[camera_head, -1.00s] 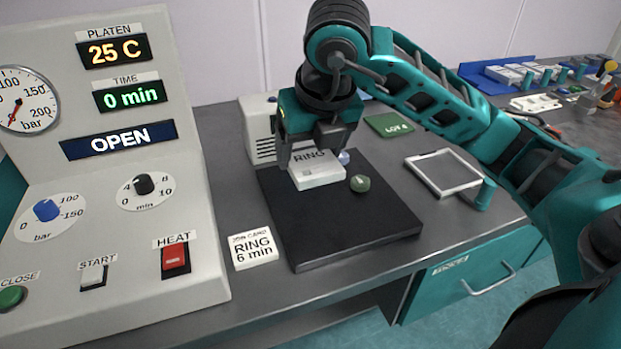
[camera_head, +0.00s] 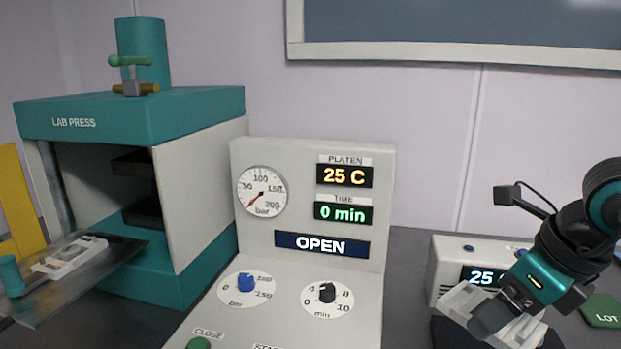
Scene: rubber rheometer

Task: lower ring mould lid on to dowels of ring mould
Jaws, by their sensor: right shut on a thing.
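My right gripper (camera_head: 517,316) is at the lower right, shut on a pale block, which I take to be the ring mould lid (camera_head: 464,302). The gripper hides much of the block, and its label cannot be read now. The block is over the black mat (camera_head: 450,335), near the picture's bottom edge. I cannot make out the dowels or tell whether the block touches anything below. A white piece with openings (camera_head: 70,257) lies on a metal plate (camera_head: 95,285) at the left; I cannot tell whether it is the ring mould. My left gripper is not in view.
The lab press (camera_head: 130,120) stands open at the left. The control panel (camera_head: 310,240) reads 25 C, 0 min and OPEN. A white box with a display (camera_head: 455,262) stands just behind my right gripper. A green LOT card (camera_head: 602,312) lies to its right.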

